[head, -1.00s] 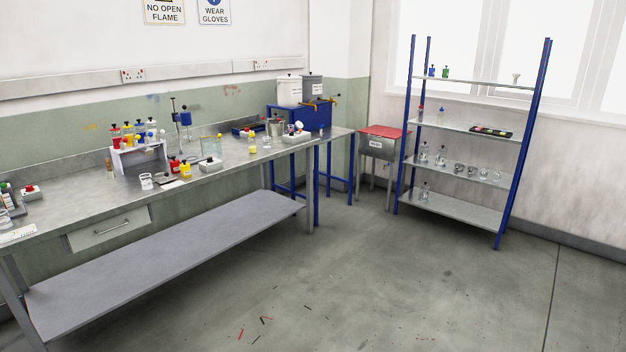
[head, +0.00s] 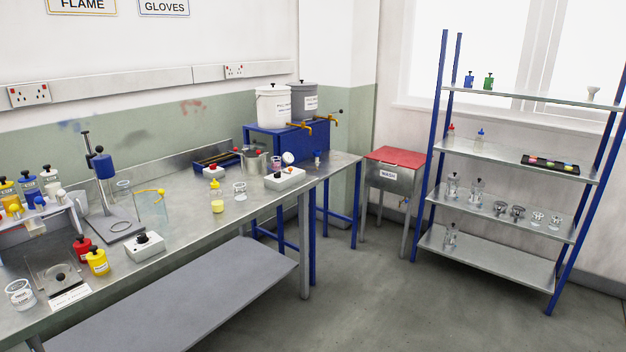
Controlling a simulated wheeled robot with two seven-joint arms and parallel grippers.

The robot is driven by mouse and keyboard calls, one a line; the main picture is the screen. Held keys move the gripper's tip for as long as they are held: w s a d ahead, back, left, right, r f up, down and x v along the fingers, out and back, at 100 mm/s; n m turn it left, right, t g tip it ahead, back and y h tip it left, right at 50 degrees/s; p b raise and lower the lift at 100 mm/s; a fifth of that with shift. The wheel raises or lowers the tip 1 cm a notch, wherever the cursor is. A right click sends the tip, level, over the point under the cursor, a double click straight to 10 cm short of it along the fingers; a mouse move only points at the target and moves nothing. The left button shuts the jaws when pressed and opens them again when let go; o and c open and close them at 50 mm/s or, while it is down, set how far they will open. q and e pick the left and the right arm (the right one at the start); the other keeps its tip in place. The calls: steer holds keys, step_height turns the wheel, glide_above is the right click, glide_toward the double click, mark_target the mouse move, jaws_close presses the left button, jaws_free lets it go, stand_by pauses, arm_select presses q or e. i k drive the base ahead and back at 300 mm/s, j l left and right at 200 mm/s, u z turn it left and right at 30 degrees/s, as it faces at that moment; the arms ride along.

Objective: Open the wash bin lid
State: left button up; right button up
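The wash bin (head: 392,180) is a grey metal box on legs with a "WASH" label on its front. It stands on the floor between the bench end and the shelf rack. Its red lid (head: 396,156) lies flat over the top and looks closed. Neither of my grippers shows in the head view.
A long metal bench (head: 190,215) with bottles and apparatus runs along the left wall. A blue stand (head: 288,143) with two tapped containers is at its far end. A blue-post shelf rack (head: 517,148) with glassware is right of the bin. The floor (head: 400,300) in front is clear.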

mark_target(389, 155)
steer(key=i+z, duration=0.2)
steer(key=i, duration=0.55)
steer(key=i+z, duration=0.2)
steer(key=i, duration=0.55)
steer(key=i+j+z, duration=0.2)
steer(key=i, duration=0.5)
steer(key=i+z, duration=0.1)
steer(key=i, duration=0.65)
steer(key=i+j, duration=0.1)
steer(key=i, duration=0.7)
steer(key=i+j+z, duration=0.15)
steer(key=i, duration=0.6)
